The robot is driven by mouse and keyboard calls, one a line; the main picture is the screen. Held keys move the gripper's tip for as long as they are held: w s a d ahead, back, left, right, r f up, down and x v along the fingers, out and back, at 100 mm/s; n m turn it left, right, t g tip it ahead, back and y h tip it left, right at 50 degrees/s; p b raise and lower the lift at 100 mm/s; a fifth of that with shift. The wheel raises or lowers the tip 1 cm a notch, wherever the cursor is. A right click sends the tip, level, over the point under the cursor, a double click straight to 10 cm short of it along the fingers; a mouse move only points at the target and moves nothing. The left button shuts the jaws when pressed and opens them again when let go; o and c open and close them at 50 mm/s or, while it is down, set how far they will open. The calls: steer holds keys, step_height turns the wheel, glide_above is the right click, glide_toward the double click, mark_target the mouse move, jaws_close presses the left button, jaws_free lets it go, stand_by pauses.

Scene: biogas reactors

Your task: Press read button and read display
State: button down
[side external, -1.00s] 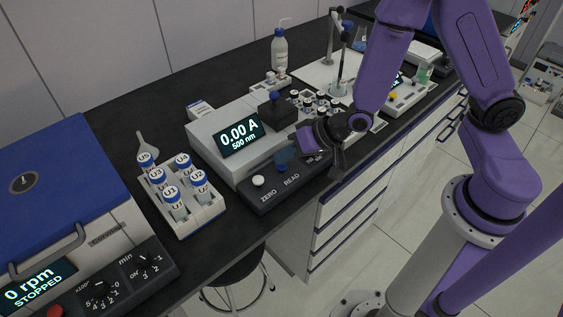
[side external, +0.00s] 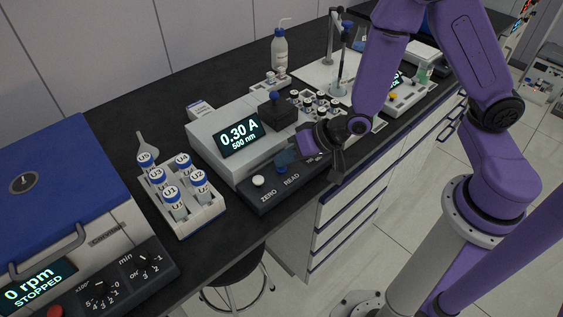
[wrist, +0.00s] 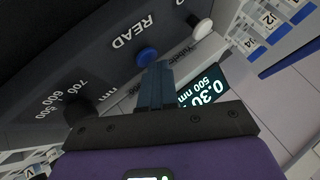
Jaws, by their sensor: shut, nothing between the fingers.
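The photometer (side external: 205,135) stands on the dark bench, and its lit display (side external: 240,138) reads 0.30 A, 500 nm. Part of this display also shows in the wrist view (wrist: 204,88). The blue READ button (wrist: 147,56) is on the dark front panel by its READ label, just beyond my fingertips in the wrist view. My gripper (side external: 285,158) is shut and empty, with its teal fingers (wrist: 156,72) pointing at the button. I cannot tell whether the tips touch it. The white ZERO button (side external: 258,180) is to the left of READ.
A rack of blue-capped tubes (side external: 205,217) stands left of the photometer. The centrifuge (side external: 75,190) is at far left, showing 0 rpm STOPPED. Small vials (side external: 322,101) and a wash bottle (side external: 279,50) stand behind my gripper. A wavelength knob (wrist: 78,108) is near the fingers.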

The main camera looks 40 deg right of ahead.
mark_target(286, 167)
steer(key=shift+r, duration=1.35)
step_height(286, 167, up, 5)
stand_by(0.7)
